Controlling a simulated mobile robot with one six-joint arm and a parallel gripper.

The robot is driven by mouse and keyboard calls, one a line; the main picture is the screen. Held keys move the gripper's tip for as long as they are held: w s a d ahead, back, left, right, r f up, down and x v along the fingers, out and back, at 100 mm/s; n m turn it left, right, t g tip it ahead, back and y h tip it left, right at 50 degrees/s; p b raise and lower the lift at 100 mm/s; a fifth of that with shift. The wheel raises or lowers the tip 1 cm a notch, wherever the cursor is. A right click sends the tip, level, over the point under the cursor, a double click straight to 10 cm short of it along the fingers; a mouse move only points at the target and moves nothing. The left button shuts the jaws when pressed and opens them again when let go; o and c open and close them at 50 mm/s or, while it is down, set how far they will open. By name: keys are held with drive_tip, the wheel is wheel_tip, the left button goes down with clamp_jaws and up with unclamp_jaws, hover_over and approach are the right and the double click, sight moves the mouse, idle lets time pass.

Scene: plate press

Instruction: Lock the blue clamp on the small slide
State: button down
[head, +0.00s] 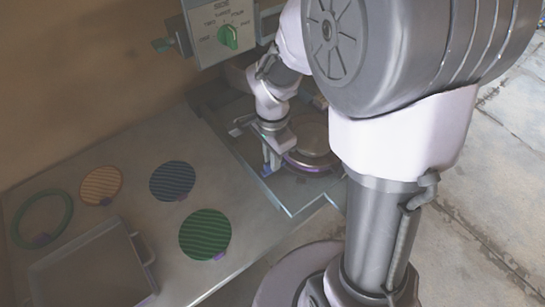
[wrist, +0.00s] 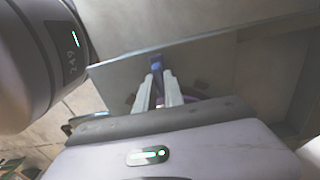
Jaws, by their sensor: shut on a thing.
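My gripper (head: 269,162) points down beside the round grey press plate at the centre of the head view. In the wrist view its two pale fingers (wrist: 158,92) are shut on the blue clamp (wrist: 157,66), a narrow upright blue piece. In the head view only a little blue shows at the fingertips, so I cannot tell the clamp's lock position. The slide (head: 289,209) appears as a flat grey platform with a pale edge under the gripper; much of it is hidden by my arm.
A round grey plate with a purple rim (head: 312,146) sits right of the gripper. A control box with a green knob (head: 228,37) hangs above. Green (head: 205,234), blue (head: 172,181) and orange (head: 101,186) discs, a green ring (head: 42,218) and a grey tray (head: 92,268) lie left.

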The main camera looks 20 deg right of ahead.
drive_tip(key=c, duration=1.4)
unclamp_jaws()
drive_tip(key=shift+c, duration=0.2)
wheel_tip(320, 180, up, 17)
drive_tip(key=p, duration=0.7)
drive_tip(key=shift+r, duration=0.2)
